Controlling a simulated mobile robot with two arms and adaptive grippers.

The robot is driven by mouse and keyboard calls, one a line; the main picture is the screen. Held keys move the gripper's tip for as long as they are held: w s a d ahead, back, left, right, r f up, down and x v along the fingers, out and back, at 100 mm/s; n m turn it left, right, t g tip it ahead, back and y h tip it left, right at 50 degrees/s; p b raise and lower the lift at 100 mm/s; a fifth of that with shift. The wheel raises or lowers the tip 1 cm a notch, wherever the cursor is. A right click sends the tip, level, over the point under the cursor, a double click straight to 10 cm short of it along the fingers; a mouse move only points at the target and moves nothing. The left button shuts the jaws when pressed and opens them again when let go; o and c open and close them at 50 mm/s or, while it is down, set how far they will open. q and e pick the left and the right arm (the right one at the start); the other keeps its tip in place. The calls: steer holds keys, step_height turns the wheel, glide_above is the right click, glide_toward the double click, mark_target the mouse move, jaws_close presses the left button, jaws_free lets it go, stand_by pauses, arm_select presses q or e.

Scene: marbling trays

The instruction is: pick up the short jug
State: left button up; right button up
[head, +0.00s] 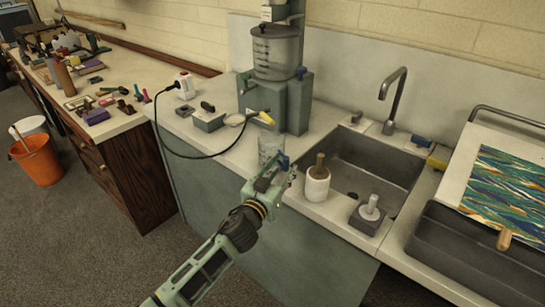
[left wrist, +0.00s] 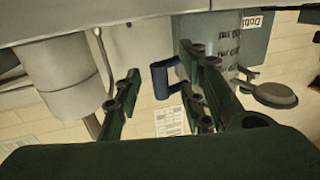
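The short jug (head: 268,147) is a clear, marked cylinder with a blue handle, standing upright on the counter left of the sink, in front of the grey-green machine. In the left wrist view the jug (left wrist: 222,38) is at upper centre, with its blue handle (left wrist: 162,80) pointing left. My left gripper (head: 276,180) is close in front of the jug and overlaps its lower part in the head view. In the left wrist view my left gripper (left wrist: 162,98) is open, with the handle showing between its fingers. I cannot tell whether they touch it. My right gripper is out of view.
A white pot (head: 317,186) with a brown handle stands close right of my gripper. A grey block (head: 368,219) with a white knob is beside the sink (head: 365,160). The machine (head: 292,100) stands behind the jug. A black cable (head: 190,156) curves across the counter.

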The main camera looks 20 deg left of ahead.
arm_select(q)
jaws_close()
stand_by(0.3)
steer(key=shift+r, duration=0.15)
stand_by(0.3)
